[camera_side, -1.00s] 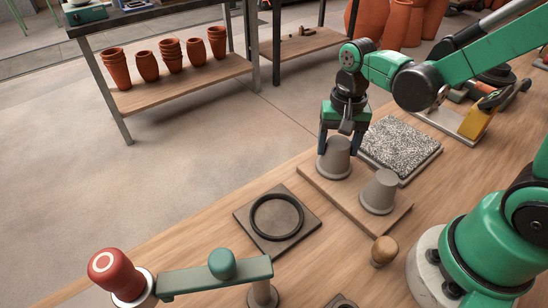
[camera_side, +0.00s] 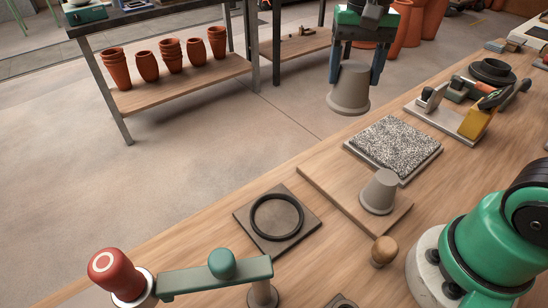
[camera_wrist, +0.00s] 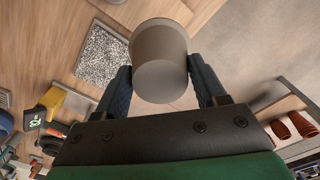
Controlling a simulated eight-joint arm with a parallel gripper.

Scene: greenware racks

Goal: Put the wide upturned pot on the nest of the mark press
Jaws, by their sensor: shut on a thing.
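My gripper (camera_side: 356,80) is shut on the wide upturned grey pot (camera_side: 349,93), one finger on each side. It holds the pot high in the air, clear of the bench, with the wide rim down. The pot also shows between the fingers in the wrist view (camera_wrist: 160,50). A second, narrower upturned grey pot (camera_side: 380,190) stands on the wooden board (camera_side: 335,191). A black ring (camera_side: 277,217) lies on a dark square plate (camera_side: 246,214); I cannot tell whether this is the press nest. A green bar with a knob (camera_side: 215,275) is at the front.
A speckled grey slab (camera_side: 395,147) lies behind the board. A yellow tool (camera_side: 476,122) stands on a plate to the right. A red button (camera_side: 112,271) and a wooden knob (camera_side: 384,250) are nearer. A rack shelf (camera_side: 190,83) holds terracotta pots.

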